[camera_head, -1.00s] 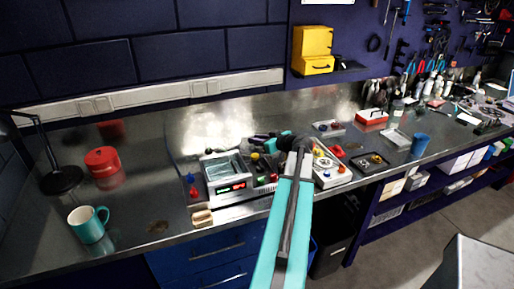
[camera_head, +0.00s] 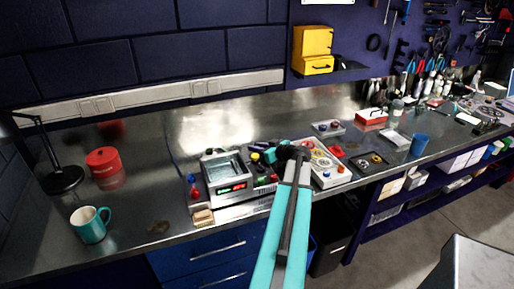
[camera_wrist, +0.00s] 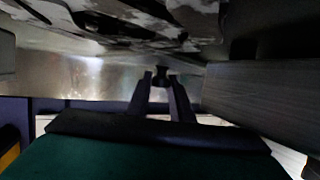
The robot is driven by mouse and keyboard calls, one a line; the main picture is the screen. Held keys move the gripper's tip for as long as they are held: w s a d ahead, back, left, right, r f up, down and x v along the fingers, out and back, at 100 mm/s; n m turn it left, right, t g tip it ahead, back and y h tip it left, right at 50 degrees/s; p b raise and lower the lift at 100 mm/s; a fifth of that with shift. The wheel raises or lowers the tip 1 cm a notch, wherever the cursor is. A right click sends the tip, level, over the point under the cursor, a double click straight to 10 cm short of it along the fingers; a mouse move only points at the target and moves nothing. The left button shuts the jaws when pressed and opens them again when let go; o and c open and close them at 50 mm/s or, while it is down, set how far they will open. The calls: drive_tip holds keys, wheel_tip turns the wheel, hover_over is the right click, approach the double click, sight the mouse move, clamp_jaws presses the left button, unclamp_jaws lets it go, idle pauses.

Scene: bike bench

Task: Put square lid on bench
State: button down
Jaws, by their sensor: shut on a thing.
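My gripper (camera_head: 292,152) is over the control boxes at the middle of the bench, its forearm coming up from the bottom edge. In the wrist view its two fingers (camera_wrist: 162,88) are closed around a small dark knob-like piece (camera_wrist: 162,73). What hangs from this piece is hidden, and I cannot tell whether it is the square lid's knob. A grey box with a square glassy window (camera_head: 223,166) and a red display stands left of the gripper. The metal bench (camera_head: 150,185) runs along the wall.
A panel with round dials (camera_head: 325,165) lies right of the gripper. A red pot (camera_head: 103,162), a teal mug (camera_head: 90,224) and a black lamp base (camera_head: 63,180) stand at left. A wooden block (camera_head: 203,217) is near the front edge. The bench between mug and block is mostly clear.

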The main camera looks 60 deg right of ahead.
drive_tip(key=shift+f+b, duration=0.1)
drive_tip(key=shift+b, duration=0.2)
drive_tip(key=c, duration=1.6)
unclamp_jaws()
drive_tip(key=shift+o, duration=0.2)
drive_tip(key=shift+s+p, duration=0.1)
drive_tip(key=shift+p, duration=0.2)
drive_tip(key=b+v, duration=0.4)
drive_tip(key=v, duration=0.8)
